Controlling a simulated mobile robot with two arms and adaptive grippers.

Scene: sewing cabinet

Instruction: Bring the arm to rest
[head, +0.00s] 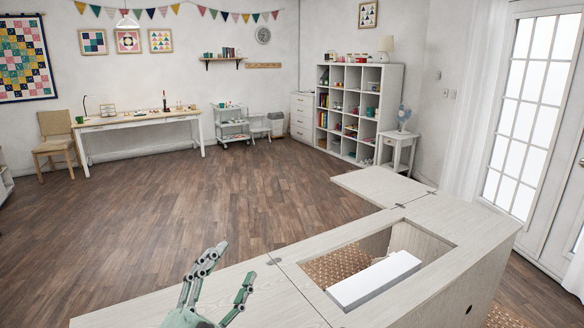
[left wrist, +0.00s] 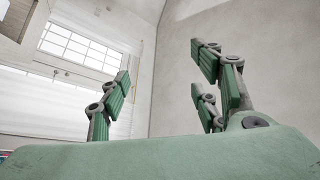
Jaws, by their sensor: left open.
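My left gripper (head: 222,278) shows at the bottom of the head view, in front of the pale wooden sewing cabinet (head: 255,300). Its fingers are spread apart and point upward, with nothing between them. In the left wrist view my left gripper (left wrist: 165,85) is also open and empty, with only wall and windows behind its fingers. I cannot see my right gripper in either view.
The cabinet top has a rectangular opening with a white block (head: 374,280) in it. A leaf (head: 380,185) extends at its far end. A cube shelf (head: 357,105), a white side table (head: 398,142) and a long desk (head: 138,122) stand far off. The wooden floor (head: 190,195) between is clear.

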